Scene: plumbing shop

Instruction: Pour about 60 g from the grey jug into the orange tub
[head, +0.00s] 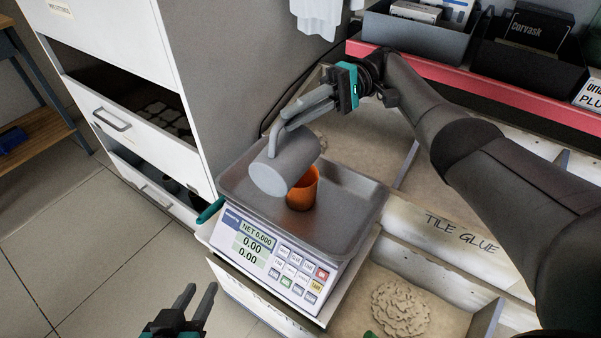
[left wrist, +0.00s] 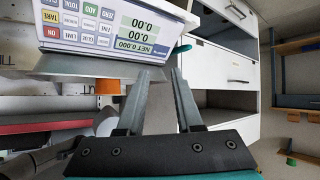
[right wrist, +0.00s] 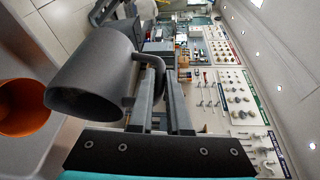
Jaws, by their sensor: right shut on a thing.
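The grey jug (head: 281,169) is held tilted above the scale pan, partly in front of the orange tub (head: 303,190). My right gripper (head: 287,124) is shut on the jug's handle. In the right wrist view the jug (right wrist: 92,75) lies tilted beside the tub (right wrist: 24,108), apart from it. No stream of material shows. The tub stands upright on the metal pan of the scale (head: 350,196), whose display (head: 256,240) reads NET 0.000. My left gripper (head: 200,292) is open and empty at the bottom of the head view, in front of the scale.
A white drawer cabinet (head: 140,105) stands left of the scale. Open bins (head: 396,300) of powder, one labelled TILE GLUE, lie right of and below it. A red-edged shelf (head: 460,75) with dark boxes is behind. The tiled floor at left is clear.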

